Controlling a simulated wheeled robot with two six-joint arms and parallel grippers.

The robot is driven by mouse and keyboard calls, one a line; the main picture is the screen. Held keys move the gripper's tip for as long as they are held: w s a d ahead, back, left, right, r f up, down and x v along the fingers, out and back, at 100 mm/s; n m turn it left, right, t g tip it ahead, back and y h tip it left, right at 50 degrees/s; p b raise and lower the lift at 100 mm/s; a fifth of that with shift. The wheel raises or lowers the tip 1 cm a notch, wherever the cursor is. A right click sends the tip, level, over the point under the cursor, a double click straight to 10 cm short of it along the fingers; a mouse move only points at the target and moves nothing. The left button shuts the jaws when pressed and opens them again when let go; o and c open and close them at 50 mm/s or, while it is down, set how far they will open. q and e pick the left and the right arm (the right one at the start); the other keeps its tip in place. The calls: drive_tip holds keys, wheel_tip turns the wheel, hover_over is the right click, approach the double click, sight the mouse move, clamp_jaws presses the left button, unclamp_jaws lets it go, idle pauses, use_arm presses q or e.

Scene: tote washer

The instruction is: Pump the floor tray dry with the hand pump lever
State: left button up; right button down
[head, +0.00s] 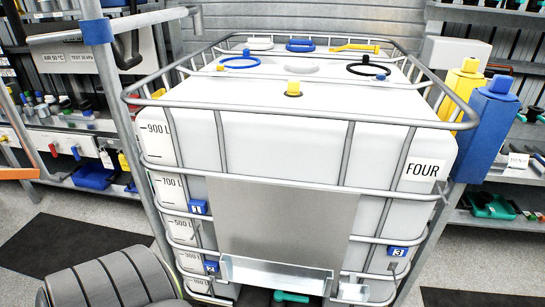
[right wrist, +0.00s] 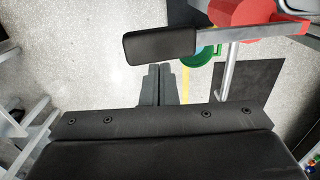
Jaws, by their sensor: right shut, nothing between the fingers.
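In the right wrist view my right gripper (right wrist: 158,70) is shut and empty, with its dark fingers pointing up the picture over the grey floor. A black grip (right wrist: 160,45) on a metal bar lies just beyond the fingertips in the picture and looks like the pump lever's handle. I cannot tell its distance from the fingers. A red body (right wrist: 245,12), possibly the pump, is at the upper right, cut off by the edge. I cannot make out the floor tray for certain in either view. My left gripper is not in view.
A caged white tote (head: 280,125) marked FOUR fills the middle of the head view. A metal trough (head: 275,275) is at its lower front. A grey ribbed cushion (head: 110,283) is at lower left. A green round thing (right wrist: 202,56) and dark mat (right wrist: 245,82) are on the floor.

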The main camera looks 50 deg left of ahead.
idle(0.4)
wheel_tip(320, 180, down, 9)
drive_tip(key=b, duration=0.6)
idle(0.7)
idle(0.4)
wheel_tip(320, 180, up, 9)
drive_tip(key=p, duration=0.9)
